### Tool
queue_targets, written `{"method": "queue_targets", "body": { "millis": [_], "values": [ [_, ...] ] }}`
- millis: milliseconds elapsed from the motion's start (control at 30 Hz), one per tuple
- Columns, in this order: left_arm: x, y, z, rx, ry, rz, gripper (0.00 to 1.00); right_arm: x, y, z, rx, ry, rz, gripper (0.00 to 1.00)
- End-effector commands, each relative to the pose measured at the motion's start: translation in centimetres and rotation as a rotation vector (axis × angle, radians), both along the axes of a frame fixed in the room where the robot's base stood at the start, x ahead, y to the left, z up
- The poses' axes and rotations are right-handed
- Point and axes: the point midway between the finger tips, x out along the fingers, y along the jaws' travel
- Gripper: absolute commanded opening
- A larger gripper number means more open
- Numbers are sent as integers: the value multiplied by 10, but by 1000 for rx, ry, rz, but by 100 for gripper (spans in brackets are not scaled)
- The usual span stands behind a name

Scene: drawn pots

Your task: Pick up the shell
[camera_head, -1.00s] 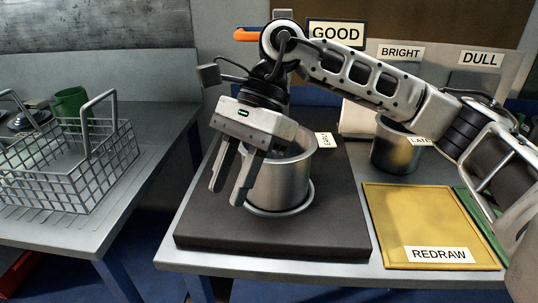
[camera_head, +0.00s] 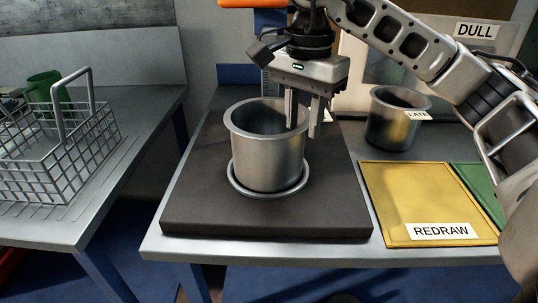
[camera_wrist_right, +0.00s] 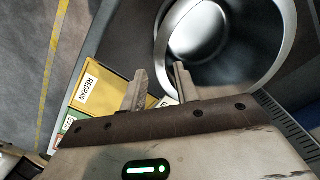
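The shell appears to be the grey metal pot (camera_head: 268,155), upright with an open top, standing in a round metal ring (camera_head: 240,190) on the dark block. My right gripper (camera_head: 302,130) is at the pot's right rim, pointing down, with its fingers apart. One finger overlaps the pot's mouth and the other is outside its right wall. The right wrist view shows the pot's rim (camera_wrist_right: 290,50) and inside, with one finger of the right gripper (camera_wrist_right: 158,85) over the mouth and the other outside. Contact cannot be told. My left gripper is not in view.
A second metal pot (camera_head: 392,125) labelled LATE stands behind right. A yellow REDRAW panel (camera_head: 415,195) and a green panel (camera_head: 480,185) lie right of the dark block (camera_head: 200,205). A wire basket (camera_head: 55,165) and green mug (camera_head: 42,88) are on the left table.

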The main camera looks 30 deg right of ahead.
Motion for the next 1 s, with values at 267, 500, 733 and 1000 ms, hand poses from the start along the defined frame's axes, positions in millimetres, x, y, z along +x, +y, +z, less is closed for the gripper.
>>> {"method": "queue_targets", "body": {
  "millis": [267,500,733,1000],
  "values": [
    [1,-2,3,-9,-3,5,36,5,1,-25,0,3,-2,30],
    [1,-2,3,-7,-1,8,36,7,2,-54,0,1,0,30],
    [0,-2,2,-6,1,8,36,8,2,-56,0,-1,0,30],
    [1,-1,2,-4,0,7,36,7,2,-56,-1,2,0,0]
  ]
}}
